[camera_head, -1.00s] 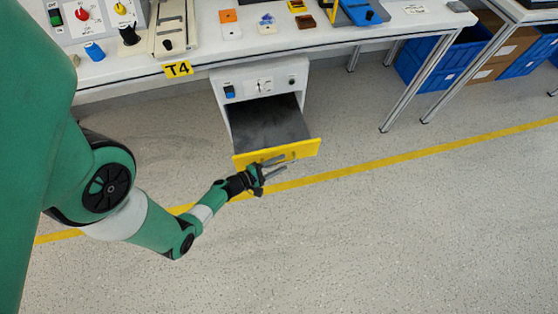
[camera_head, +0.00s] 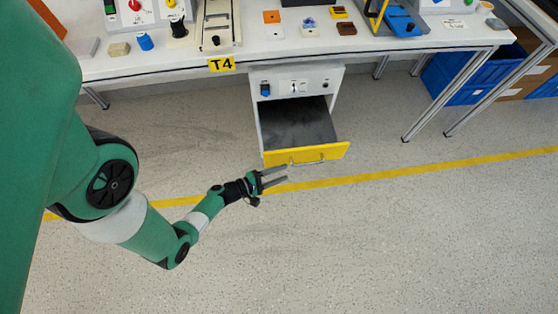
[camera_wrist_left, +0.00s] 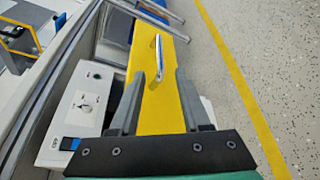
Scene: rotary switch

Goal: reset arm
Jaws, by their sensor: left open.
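My left gripper (camera_head: 274,179) is open and empty. It hangs in front of and a little below the yellow drawer front (camera_head: 308,154), at the drawer's left side. The drawer (camera_head: 298,137) is pulled out of the white cabinet and its grey inside looks empty. In the left wrist view the open fingers (camera_wrist_left: 160,88) point toward the drawer's metal handle (camera_wrist_left: 158,58), apart from it. The cabinet's panel carries a rotary switch (camera_head: 298,87) and a blue switch (camera_head: 265,89). The rotary switch also shows in the left wrist view (camera_wrist_left: 86,107). My right gripper is not in view.
A white workbench (camera_head: 160,64) with a T4 label runs across the top, bearing several small parts. Blue crates (camera_head: 468,70) stand under the bench at the right. The speckled floor (camera_head: 400,240) in front is clear, with a yellow line across it.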

